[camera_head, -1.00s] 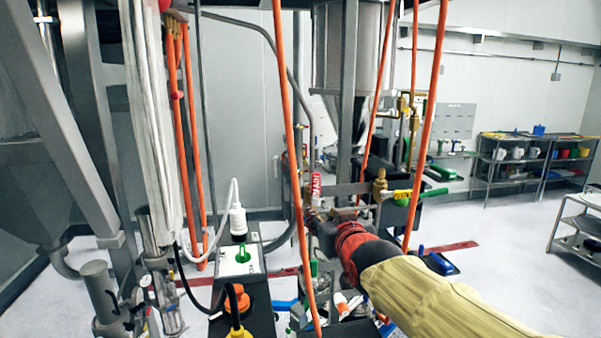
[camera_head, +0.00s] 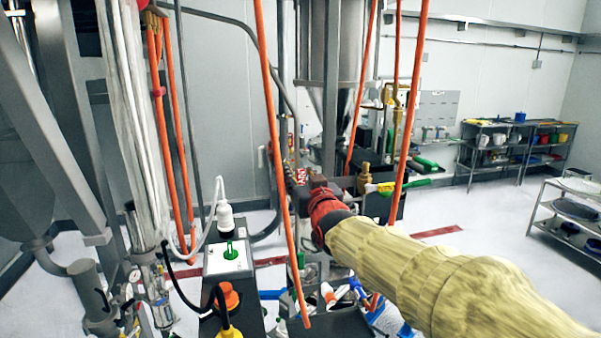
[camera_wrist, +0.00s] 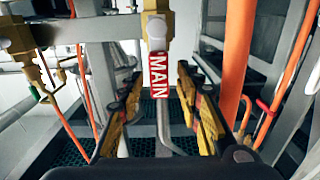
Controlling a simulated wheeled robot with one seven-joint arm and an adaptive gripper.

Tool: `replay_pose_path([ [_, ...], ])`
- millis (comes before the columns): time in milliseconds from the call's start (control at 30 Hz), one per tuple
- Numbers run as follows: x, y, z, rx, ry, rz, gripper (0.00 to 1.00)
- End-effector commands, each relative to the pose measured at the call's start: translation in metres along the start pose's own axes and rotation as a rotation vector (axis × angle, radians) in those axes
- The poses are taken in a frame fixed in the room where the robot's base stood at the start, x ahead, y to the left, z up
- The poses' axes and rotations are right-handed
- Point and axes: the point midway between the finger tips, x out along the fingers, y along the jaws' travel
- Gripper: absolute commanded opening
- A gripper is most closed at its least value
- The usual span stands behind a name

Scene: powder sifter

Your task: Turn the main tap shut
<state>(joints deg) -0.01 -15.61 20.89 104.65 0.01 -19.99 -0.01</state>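The main tap has a brass body (camera_wrist: 156,22) at the top of the wrist view. Its red handle with white MAIN lettering (camera_wrist: 158,76) points down the picture from it. My gripper (camera_wrist: 161,88) is open, with one black-and-yellow finger on each side of the handle. Gaps show between the handle and both fingers, so I see no grip on it. In the head view my gripper (camera_head: 298,184) is small at the end of my arm, and only a bit of the red handle (camera_head: 300,175) shows there. The tap body is hidden in that view.
An orange hose (camera_head: 272,120) hangs close to my gripper, and another (camera_head: 410,120) hangs near my forearm. A brass fitting with a green-yellow handle (camera_head: 385,186) is to the right. A grey box with a green knob (camera_head: 229,254) stands left. Open floor lies on the right.

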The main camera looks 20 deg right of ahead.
Motion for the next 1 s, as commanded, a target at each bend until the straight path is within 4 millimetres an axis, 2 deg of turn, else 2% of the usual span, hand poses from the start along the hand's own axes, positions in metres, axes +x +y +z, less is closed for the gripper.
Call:
replay_pose_path([
  [267, 0.0014, 0.0, 0.0005, 0.0, 0.0, 0.0, 0.35],
  [867, 0.0013, 0.0, 0.0006, 0.0, -0.001, 0.0, 0.01],
  [1000, 0.0013, 0.0, 0.0006, 0.0, -0.001, 0.0, 0.0],
])
